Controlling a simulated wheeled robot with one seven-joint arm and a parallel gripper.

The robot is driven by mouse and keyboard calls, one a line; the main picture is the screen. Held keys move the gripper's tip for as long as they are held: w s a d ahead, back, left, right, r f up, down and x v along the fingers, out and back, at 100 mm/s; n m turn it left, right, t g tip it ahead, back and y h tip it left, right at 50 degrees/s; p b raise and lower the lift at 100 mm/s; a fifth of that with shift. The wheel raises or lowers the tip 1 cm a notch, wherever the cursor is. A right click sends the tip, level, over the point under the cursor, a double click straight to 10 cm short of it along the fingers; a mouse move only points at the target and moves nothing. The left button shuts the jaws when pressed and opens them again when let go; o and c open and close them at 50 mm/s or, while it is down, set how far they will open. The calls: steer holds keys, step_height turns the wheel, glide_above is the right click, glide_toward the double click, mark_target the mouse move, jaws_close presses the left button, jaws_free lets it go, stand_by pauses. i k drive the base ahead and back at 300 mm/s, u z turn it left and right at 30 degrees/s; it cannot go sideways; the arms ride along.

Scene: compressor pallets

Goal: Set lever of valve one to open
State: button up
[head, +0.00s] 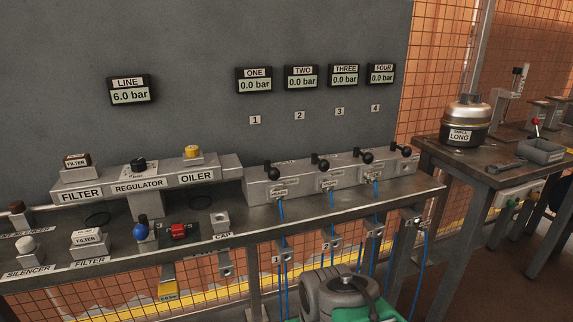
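The valve block (257,192) sits on the metal bench below the gauges. Valve one is its leftmost valve, below the number 1 plate (255,120); its lever (272,172) has black knobs and points down toward the front of the block. The label under it is too small to read. The gauge marked ONE (254,80) reads 0.0 bar. My gripper does not show in this view.
Levers of valves two (320,162), three (363,156) and four (401,149) stand to the right. The LINE gauge (130,91) reads 6.0 bar. The regulator (138,186) and oiler (197,178) are left. Blue hoses (283,240) hang below the bench.

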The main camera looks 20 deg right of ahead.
mark_target(273, 173)
steer(key=z, duration=0.6)
steer(key=i, duration=0.55)
steer(key=u, duration=1.9)
